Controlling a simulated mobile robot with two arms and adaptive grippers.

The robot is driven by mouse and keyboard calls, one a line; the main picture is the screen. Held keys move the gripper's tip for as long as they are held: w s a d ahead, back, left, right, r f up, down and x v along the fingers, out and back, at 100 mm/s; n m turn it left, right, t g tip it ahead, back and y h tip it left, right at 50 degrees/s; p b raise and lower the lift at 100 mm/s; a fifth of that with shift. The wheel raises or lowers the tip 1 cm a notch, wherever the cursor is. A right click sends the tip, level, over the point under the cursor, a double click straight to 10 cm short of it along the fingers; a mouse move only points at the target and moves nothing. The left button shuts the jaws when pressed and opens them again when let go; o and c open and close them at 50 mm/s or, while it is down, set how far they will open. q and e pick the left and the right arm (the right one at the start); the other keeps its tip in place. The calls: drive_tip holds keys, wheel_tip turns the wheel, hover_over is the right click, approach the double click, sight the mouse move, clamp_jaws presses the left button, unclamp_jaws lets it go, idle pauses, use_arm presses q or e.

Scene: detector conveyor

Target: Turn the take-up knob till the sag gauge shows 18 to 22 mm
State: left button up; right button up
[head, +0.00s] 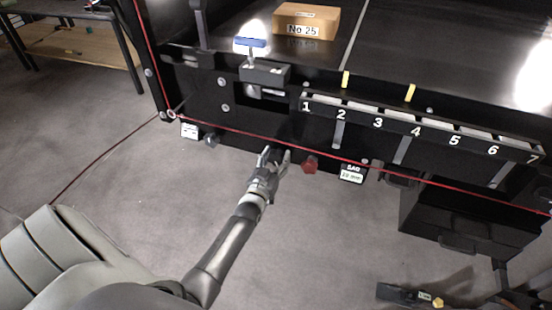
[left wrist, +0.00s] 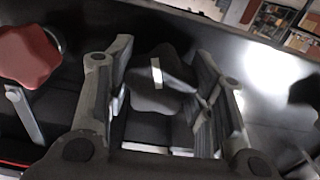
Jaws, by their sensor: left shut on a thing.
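My left gripper (head: 273,157) is at the front face of the conveyor. In the left wrist view its two fingers (left wrist: 160,95) stand on either side of a dark lobed knob (left wrist: 150,98) with a white mark, and they are shut on it. The head view hides this knob behind the gripper. A red knob (head: 309,165) is just right of the gripper; it also shows at the left of the wrist view (left wrist: 28,55). The sag gauge (head: 351,173) is right of the red knob; its small display seems to read about 20 mm, but the digits are blurred. My right gripper is not in view.
A red cord (head: 240,133) runs along the front. A box marked No 25 (head: 305,20) sits on the belt. A black box (head: 455,225) hangs at the right.

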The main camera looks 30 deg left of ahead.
use_arm(q)
drive_tip(key=shift+f+m, duration=0.15)
drive_tip(key=shift+m, duration=0.15)
drive_tip(key=o, duration=1)
drive_tip(key=shift+o, duration=0.2)
drive_tip(key=v, duration=1.2)
